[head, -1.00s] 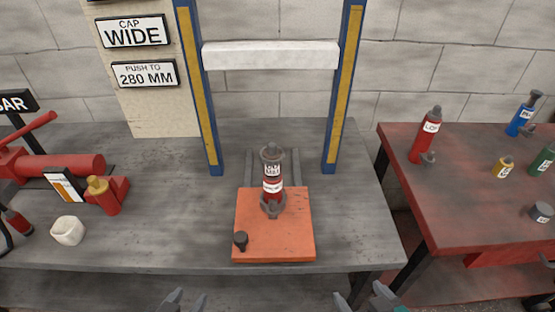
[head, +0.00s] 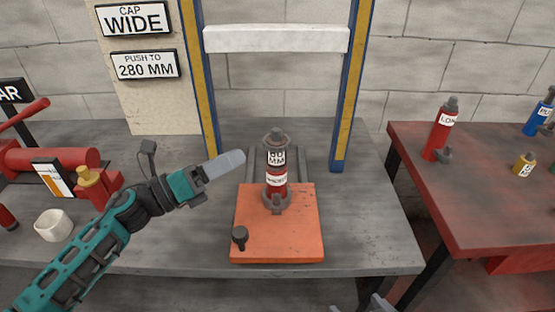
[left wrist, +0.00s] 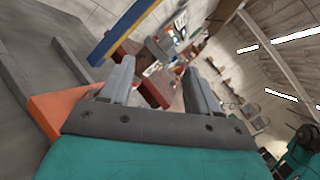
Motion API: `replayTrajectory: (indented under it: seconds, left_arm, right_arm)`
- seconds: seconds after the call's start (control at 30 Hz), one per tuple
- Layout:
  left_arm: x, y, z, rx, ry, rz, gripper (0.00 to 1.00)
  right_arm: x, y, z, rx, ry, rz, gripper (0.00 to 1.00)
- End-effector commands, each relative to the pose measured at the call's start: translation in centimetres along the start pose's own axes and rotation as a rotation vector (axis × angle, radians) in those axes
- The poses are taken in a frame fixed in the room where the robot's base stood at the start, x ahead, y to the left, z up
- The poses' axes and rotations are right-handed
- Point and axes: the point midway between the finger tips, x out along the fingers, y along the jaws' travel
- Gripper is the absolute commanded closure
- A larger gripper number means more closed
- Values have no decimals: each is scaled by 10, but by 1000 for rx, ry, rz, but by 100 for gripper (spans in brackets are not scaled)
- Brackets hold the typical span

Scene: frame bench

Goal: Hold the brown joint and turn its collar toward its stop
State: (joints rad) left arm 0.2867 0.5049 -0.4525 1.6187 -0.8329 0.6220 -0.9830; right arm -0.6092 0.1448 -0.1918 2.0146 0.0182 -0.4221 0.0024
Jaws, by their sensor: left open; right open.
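I see no clearly brown joint. A dark red cylinder (head: 277,181) with white labels stands upright on an orange plate (head: 300,235) in the head view. It has a dark grey-brown ring at its top and a grey clamp-like fitting around its foot. My left gripper (head: 232,162) is to the left of the cylinder's upper part, pointing toward it and apart from it. The left wrist view shows its two fingers spread (left wrist: 160,85) with nothing between them. My right gripper (head: 375,304) shows only partly at the bottom edge, away from the cylinder.
A blue and yellow frame with a white crossbar (head: 275,39) stands behind the plate. A dark knob (head: 239,237) stands at the plate's front left. A red tool (head: 50,160) and a white cup (head: 53,225) are left. A red table (head: 470,190) holds several bottles.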

Motion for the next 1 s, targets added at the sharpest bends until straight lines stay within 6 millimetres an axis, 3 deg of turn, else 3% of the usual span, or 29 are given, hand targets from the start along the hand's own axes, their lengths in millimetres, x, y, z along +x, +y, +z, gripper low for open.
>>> replayTrajectory:
  seconds: [0.1,0.33,0.57,0.87,1.0]
  left_arm:
    - [2,8,3,287,138,-55,39]
    - [-3,17,8,601,306,-120,39]
    - [4,18,7,656,338,-134,39]
    - [44,16,-7,653,334,-133,39]
    - [62,18,-17,655,335,-133,39]
  right_arm:
    - [8,-1,8,-2,4,-5,14]
    - [12,-4,8,-8,10,-14,14]
    - [12,-4,4,-9,14,-16,14]
    - [8,0,0,-10,22,-4,14]
    - [11,2,14,-4,4,2,14]
